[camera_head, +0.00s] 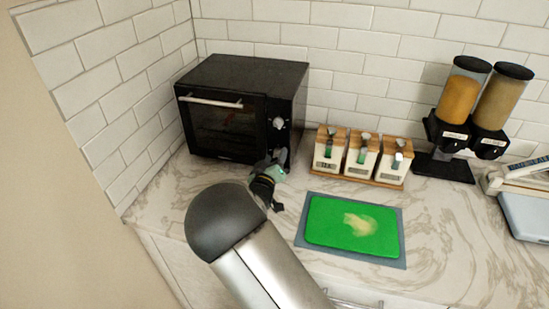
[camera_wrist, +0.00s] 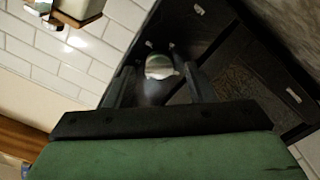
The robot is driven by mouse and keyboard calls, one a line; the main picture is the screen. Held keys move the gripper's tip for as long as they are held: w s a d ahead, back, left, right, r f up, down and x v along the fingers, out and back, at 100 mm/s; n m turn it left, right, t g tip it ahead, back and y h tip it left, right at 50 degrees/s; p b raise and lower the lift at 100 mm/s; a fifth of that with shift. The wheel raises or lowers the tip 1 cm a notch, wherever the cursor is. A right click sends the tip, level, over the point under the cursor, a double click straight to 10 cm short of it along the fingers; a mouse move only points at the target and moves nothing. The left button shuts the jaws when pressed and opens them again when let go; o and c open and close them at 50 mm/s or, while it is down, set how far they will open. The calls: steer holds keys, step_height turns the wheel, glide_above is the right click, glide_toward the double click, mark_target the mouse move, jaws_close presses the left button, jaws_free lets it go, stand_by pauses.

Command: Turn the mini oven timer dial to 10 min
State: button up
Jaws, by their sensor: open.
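The black mini oven (camera_head: 250,72) stands in the left corner of the counter, its glass door shut. A pale round dial (camera_head: 279,123) shows on the right of its front panel. My gripper (camera_head: 276,160) is at the lower part of that panel, below this dial, and hides what is behind it. In the wrist view the oven front (camera_wrist: 245,85) is tilted. My gripper (camera_wrist: 160,78) is open there, with one finger on each side of a silvery knob (camera_wrist: 160,67). I cannot tell whether the fingers touch it. The dial markings are too small to read.
Several wooden-framed containers (camera_head: 360,157) stand right of the oven. A green cutting board (camera_head: 330,222) lies in front of them. Two dispensers (camera_head: 465,95) stand further right, beside a grey-blue appliance (camera_head: 527,212) at the right edge. Tiled walls close off the back and left.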

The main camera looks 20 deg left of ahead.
steer(key=c, duration=1)
steer(key=shift+o, duration=0.2)
steer(key=m+b, duration=0.1)
steer(key=b, duration=0.3)
steer(key=shift+m, duration=0.4)
steer(key=o, duration=1)
steer(key=shift+c, duration=0.2)
